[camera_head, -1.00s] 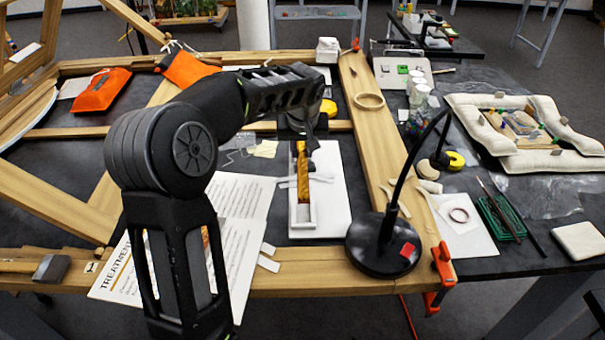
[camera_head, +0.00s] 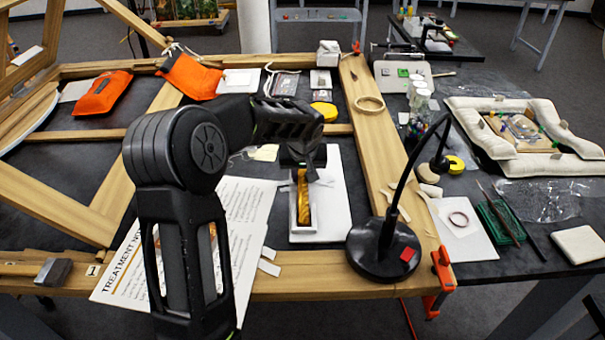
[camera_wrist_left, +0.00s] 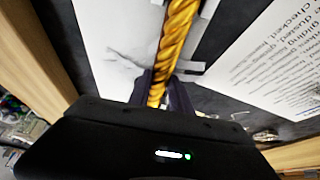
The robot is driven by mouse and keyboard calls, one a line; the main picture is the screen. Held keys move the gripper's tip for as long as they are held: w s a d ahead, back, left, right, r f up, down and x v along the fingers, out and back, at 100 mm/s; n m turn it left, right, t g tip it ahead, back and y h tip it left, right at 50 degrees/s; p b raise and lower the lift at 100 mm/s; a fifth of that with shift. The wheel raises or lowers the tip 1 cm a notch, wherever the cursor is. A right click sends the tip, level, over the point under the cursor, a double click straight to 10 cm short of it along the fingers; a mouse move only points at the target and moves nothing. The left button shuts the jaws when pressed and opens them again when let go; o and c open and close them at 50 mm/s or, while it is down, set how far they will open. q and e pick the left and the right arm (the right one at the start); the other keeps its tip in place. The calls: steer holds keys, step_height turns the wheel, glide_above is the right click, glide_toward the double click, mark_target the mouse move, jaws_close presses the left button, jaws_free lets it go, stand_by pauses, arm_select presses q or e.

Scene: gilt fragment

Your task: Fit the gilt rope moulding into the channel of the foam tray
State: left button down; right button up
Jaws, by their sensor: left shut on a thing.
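The gilt rope moulding (camera_head: 303,200) is a twisted golden rod. My left gripper (camera_head: 303,173) is shut on it near its far end. In the left wrist view the moulding (camera_wrist_left: 176,38) runs up from between the fingers of my left gripper (camera_wrist_left: 161,92). The white foam tray (camera_head: 304,234) is narrow and lies on a white board, its channel running away from me. The moulding lines up with the channel in the head view; I cannot tell whether it is in it or above it. The far end of the tray is hidden by my gripper. My right gripper is not in view.
A black lamp base (camera_head: 383,250) stands close right of the tray, its neck (camera_head: 412,168) rising behind. A wooden beam (camera_head: 378,140) runs along the right. Printed notes (camera_head: 243,212) lie to the left. White strips (camera_head: 268,262) lie near the tray's front left.

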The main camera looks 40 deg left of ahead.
arm_select(q)
steer(key=shift+f+b, duration=0.2)
steer(key=shift+b, duration=0.1)
steer(key=c, duration=1.2)
jaws_free()
steer(key=shift+r, duration=0.1)
steer(key=shift+o, duration=0.2)
steer(key=shift+r, duration=0.1)
steer(key=shift+r+p, duration=0.2)
steer(key=shift+p, duration=0.15)
steer(key=b+v, duration=0.1)
steer(key=v, duration=1)
steer(key=shift+s+r, duration=0.15)
steer(key=shift+r, duration=0.2)
steer(key=shift+d+f, duration=0.1)
steer(key=shift+d, duration=0.1)
